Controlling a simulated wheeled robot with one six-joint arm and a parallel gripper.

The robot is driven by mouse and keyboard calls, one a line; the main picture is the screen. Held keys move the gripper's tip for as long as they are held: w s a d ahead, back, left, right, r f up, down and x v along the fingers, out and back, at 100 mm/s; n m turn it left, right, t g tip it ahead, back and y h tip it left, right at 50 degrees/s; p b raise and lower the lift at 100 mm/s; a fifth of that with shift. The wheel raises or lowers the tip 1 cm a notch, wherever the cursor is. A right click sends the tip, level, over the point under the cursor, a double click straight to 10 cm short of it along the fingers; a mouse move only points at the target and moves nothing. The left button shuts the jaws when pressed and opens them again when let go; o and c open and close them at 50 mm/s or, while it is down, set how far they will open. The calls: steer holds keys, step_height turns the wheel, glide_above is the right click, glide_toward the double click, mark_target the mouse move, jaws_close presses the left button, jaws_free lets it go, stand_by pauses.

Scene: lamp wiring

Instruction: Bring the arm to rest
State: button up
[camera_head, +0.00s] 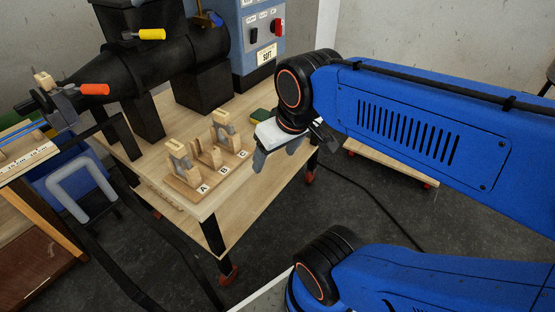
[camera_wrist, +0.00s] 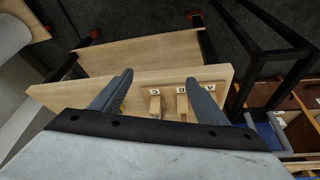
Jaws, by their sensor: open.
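My gripper (camera_head: 275,158) is at the end of my blue arm, above the right end of the wooden table (camera_head: 240,195) in the head view. In the wrist view my gripper (camera_wrist: 160,92) shows two grey fingers spread apart with nothing between them. The fingers point over the table edge. A wooden rack (camera_head: 208,175) with slots labelled A, B and C stands on the table, to the left of the gripper and apart from it. Pieces with pale tops stand at A and C. The rack's labels also show in the wrist view (camera_wrist: 182,91), beyond the fingers.
A black machine (camera_head: 165,65) with a blue-grey control box (camera_head: 258,40) stands at the back of the table. A green and yellow block (camera_head: 262,116) lies near the gripper. A workbench with a ruler strip (camera_head: 30,160) is at the left. A low wooden platform (camera_head: 390,163) is on the floor at right.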

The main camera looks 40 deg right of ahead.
steer(key=shift+s+a+f, duration=0.15)
steer(key=shift+s+f, duration=0.25)
steer(key=shift+s, duration=0.2)
stand_by(1.0)
